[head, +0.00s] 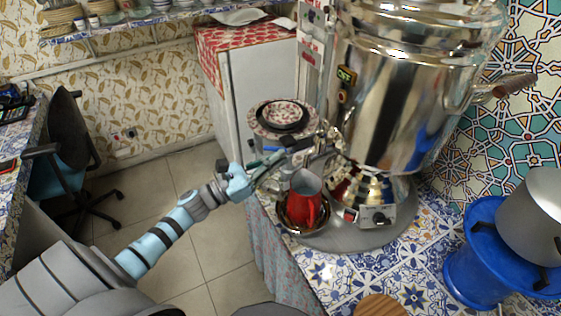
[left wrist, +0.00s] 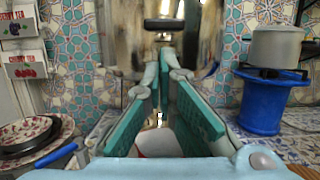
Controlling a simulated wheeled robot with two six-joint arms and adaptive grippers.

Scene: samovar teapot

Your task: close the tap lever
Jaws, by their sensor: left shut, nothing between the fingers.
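The large shiny samovar (head: 395,95) stands on the tiled counter. Its tap is low on its left side, mostly hidden behind my left gripper (head: 312,150), which is at the tap. In the left wrist view, a dark horizontal bar (left wrist: 165,24), which looks like the tap lever, is in front of the samovar's blurred body. The teal-padded fingers of my left gripper (left wrist: 165,60) converge just below it, shut and empty. I cannot tell whether they touch it. A red jug (head: 306,193) stands below the tap in a dark bowl (head: 292,222). My right gripper is out of view.
Stacked patterned plates (head: 283,115) stand left of the samovar, close to my left gripper. A blue burner stand (head: 475,262) with a grey pot (head: 535,215) is at the right. A round wooden piece (head: 380,306) lies near the front. Open floor is at the left.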

